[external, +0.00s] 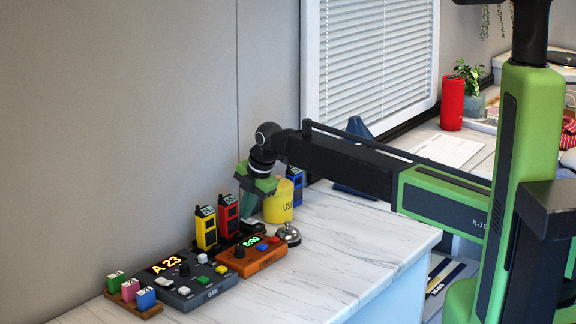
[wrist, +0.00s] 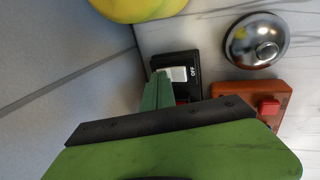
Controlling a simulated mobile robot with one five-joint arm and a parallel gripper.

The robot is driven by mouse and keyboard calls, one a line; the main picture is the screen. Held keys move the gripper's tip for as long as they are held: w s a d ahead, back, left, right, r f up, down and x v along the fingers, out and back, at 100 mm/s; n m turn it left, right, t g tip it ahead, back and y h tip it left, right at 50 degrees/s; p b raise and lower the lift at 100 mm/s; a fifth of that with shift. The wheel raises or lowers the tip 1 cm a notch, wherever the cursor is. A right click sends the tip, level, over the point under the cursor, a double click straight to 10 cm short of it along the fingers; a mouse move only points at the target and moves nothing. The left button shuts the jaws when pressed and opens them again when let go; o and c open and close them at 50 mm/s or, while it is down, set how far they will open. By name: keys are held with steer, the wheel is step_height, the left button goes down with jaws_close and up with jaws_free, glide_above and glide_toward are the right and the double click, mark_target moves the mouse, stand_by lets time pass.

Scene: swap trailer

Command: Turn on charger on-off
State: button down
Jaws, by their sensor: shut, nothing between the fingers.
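The charger on-off switch is a black box (wrist: 189,60) with a white rocker (wrist: 179,74) and the word OFF beside it in the wrist view. My gripper (wrist: 158,78) is shut and empty, its narrow green tips overlapping the left side of the switch. I cannot tell if they touch the rocker. In the external view my gripper (external: 246,208) points down just right of a red handheld radio (external: 228,217) and a yellow one (external: 206,229), which stand upright.
An orange box (external: 251,255) with a green display and a silver bell (external: 288,234) stand close by. A dark control box (external: 193,277) and small coloured blocks (external: 133,291) lie front left. The countertop (external: 345,255) is clear to the right.

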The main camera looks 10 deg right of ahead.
steer(key=shift+f, duration=0.1)
steer(key=shift+s+d+p, duration=0.3)
steer(key=shift+s+d, duration=0.25)
stand_by(0.3)
steer(key=p+v, duration=1.3)
steer(key=v, duration=0.1)
